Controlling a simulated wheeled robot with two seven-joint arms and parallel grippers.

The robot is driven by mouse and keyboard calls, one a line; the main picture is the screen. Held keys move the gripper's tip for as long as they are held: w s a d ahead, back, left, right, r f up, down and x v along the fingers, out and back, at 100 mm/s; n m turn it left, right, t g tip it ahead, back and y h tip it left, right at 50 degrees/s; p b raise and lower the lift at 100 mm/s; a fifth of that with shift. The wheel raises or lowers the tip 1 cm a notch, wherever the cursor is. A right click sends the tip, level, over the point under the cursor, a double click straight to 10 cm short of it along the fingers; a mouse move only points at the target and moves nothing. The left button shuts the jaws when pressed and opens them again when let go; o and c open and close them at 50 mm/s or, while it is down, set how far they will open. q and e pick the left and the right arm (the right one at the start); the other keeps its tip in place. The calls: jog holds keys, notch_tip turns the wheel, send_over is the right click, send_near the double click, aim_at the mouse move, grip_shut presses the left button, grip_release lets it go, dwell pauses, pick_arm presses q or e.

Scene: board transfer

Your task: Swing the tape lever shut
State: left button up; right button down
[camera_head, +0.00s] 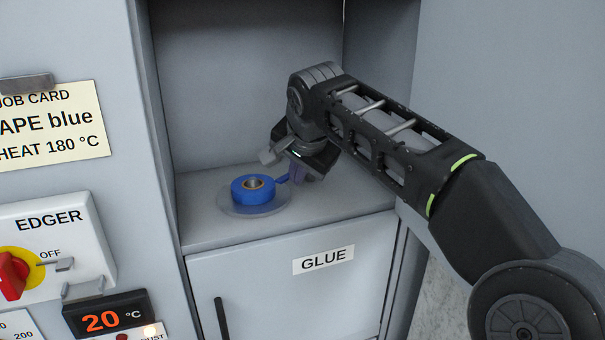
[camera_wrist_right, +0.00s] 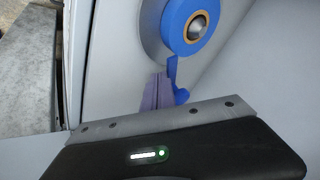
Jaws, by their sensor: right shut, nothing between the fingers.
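The blue tape roll (camera_head: 243,193) sits around a metal hub on a pale round plate (camera_head: 240,210) on the cabinet shelf; the roll also shows in the wrist view (camera_wrist_right: 182,33). A blue lever (camera_head: 283,179) sticks out from the roll's right side, its end close to my right gripper (camera_head: 297,173). In the wrist view the lever (camera_wrist_right: 173,73) runs down from the roll, just right of the shut, empty fingers (camera_wrist_right: 157,92). I cannot tell whether they touch. My left gripper is out of view.
The shelf (camera_head: 340,190) lies between cabinet side walls, above a door labelled GLUE (camera_head: 323,258). To the left are a job card (camera_head: 50,125), an EDGER switch panel (camera_head: 60,240) and a display reading 20 °C (camera_head: 106,316). The shelf right of the gripper is clear.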

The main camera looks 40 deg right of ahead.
aim_at(281, 177)
jog(key=shift+w+a+p, duration=0.2)
jog(key=shift+w+a, duration=0.2)
jog(key=shift+w, duration=0.5)
jog(key=shift+w+a+p, duration=0.2)
jog(key=shift+w+a, duration=0.15)
jog(key=shift+w, duration=0.5)
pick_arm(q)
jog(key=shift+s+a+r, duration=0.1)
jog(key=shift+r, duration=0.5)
pick_arm(e)
jog(key=shift+w+m+h, duration=0.4)
jog(key=shift+m, duration=0.5)
jog(key=shift+r, duration=0.1)
